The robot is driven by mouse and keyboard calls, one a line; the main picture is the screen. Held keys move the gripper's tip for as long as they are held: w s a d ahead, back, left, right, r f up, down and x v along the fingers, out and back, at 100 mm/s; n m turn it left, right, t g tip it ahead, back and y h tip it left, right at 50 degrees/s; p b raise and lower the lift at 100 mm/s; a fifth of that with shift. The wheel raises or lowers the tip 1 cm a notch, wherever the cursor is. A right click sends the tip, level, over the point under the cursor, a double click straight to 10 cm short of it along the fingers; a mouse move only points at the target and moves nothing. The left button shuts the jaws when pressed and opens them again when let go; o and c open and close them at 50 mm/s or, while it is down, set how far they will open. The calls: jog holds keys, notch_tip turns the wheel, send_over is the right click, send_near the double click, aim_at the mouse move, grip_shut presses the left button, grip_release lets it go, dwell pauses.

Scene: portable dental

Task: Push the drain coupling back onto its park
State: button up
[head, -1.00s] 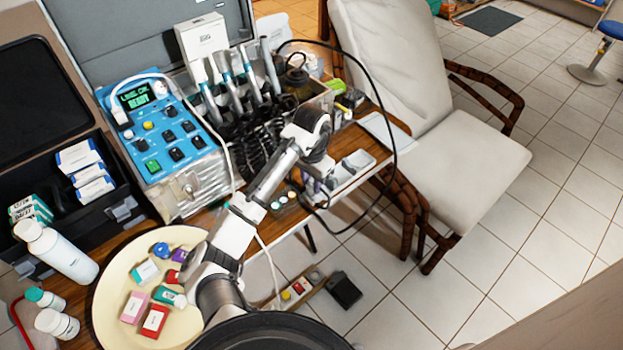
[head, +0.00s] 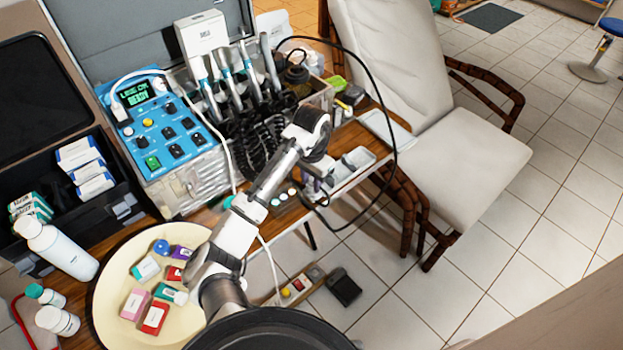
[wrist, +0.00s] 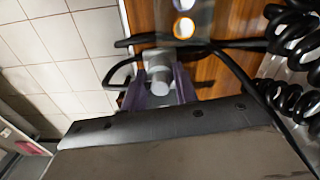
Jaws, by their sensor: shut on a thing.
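My gripper (wrist: 158,92) shows in the wrist view, with a purplish finger on each side of a pale grey cylindrical piece, which looks like the drain coupling (wrist: 159,76). The fingers are shut on it. A black hose runs beside the coupling in the wrist view. In the head view my gripper (head: 318,187) is small and partly hidden by my arm, at the table's front edge. The black hose (head: 394,150) loops there from the unit behind. I cannot make out the park or whether the coupling touches it.
The blue control unit (head: 170,125), handpieces and black coiled cords (head: 262,145) stand behind and left of my arm. A pale tray (head: 355,163) lies right of my gripper. A cream round tray (head: 115,275) holds small boxes. A white chair (head: 440,150) stands at the right.

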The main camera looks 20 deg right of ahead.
aim_at(312, 179)
jog(key=shift+f, duration=0.4)
dwell(0.6)
jog(key=o, duration=1.1)
notch_tip(312, 179, up, 14)
jog(key=shift+f, duration=0.1)
